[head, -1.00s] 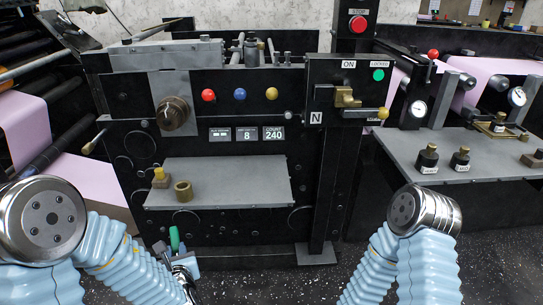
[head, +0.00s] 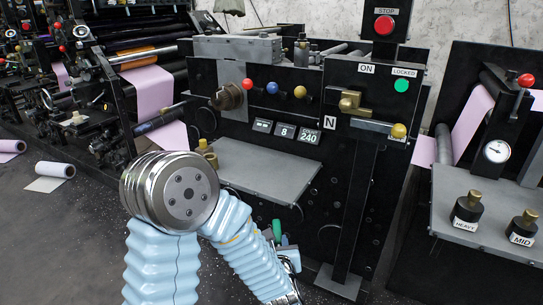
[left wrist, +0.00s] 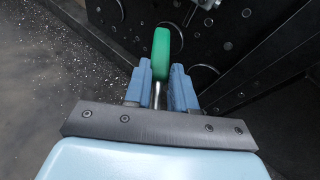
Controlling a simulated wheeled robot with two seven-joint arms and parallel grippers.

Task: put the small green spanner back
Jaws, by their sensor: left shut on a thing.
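The small green spanner shows its green end in the head view (head: 277,229), low in front of the machine. In the left wrist view its green end (left wrist: 161,54) sticks up beyond the fingers and a grey metal shank runs down between them. My left gripper (head: 284,247) is shut on it, with the blue fingers (left wrist: 163,84) on either side of the shank. The spanner's lower part is hidden by the gripper. My right gripper is not in view.
A grey shelf (head: 262,172) juts from the black machine above the gripper, with a brass piece (head: 203,146) at its left end. A grey bench (head: 480,222) with weights stands right. White-pink rolls (head: 55,169) lie on the floor at left, where the floor is open.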

